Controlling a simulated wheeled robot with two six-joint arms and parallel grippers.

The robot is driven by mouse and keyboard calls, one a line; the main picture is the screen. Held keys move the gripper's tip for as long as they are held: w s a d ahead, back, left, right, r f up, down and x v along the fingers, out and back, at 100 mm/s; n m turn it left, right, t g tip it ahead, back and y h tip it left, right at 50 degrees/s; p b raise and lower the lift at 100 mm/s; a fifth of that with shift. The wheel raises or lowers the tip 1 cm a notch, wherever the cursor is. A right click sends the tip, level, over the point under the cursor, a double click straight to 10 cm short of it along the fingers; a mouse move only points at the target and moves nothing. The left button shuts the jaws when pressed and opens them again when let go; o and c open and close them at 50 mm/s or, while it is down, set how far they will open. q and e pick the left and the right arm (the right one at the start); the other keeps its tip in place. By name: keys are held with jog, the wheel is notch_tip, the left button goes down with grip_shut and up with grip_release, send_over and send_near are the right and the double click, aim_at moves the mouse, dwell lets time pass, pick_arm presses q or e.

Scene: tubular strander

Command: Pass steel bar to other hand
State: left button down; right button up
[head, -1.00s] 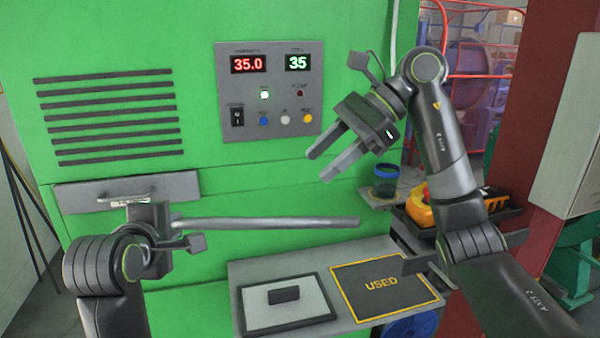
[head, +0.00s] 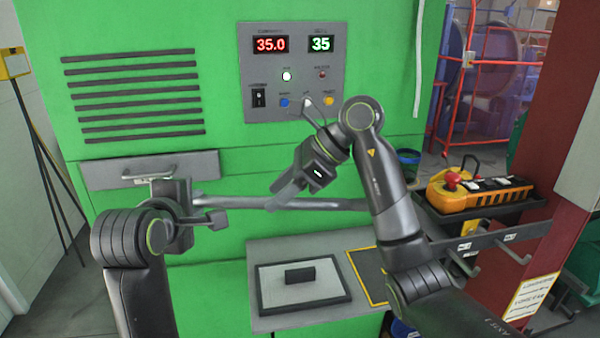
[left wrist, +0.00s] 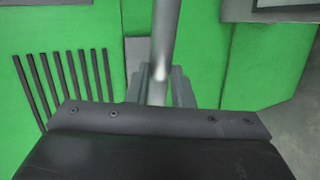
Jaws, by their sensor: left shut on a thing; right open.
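The steel bar (head: 330,204) is a grey rod lying nearly level in the head view, in front of the green cabinet. My left gripper (head: 190,204) is shut on its left end. In the left wrist view the bar (left wrist: 164,35) runs up from between my left gripper's fingers (left wrist: 158,85). My right gripper (head: 282,198) is open, with its fingers pointing down and left at the middle of the bar. The fingers overlap the bar in the picture; whether they touch it or straddle it cannot be told. The right arm hides part of the bar's right end.
The green cabinet (head: 100,230) stands close behind, with a control panel (head: 291,70) and a drawer-like handle plate (head: 205,165). Below is a shelf (head: 262,250) with a framed pad (head: 325,295) bearing a dark block (head: 299,276). A yellow pendant (head: 480,192) sits in a tray at right.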

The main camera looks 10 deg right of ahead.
pick_arm(q)
jog(key=shift+r, duration=0.1)
pick_arm(e)
jog(key=shift+x, duration=1)
jog(key=shift+s, duration=0.1)
grip_shut()
pick_arm(q)
jog(key=c, duration=1.2)
grip_release()
jog(key=shift+s, duration=0.15)
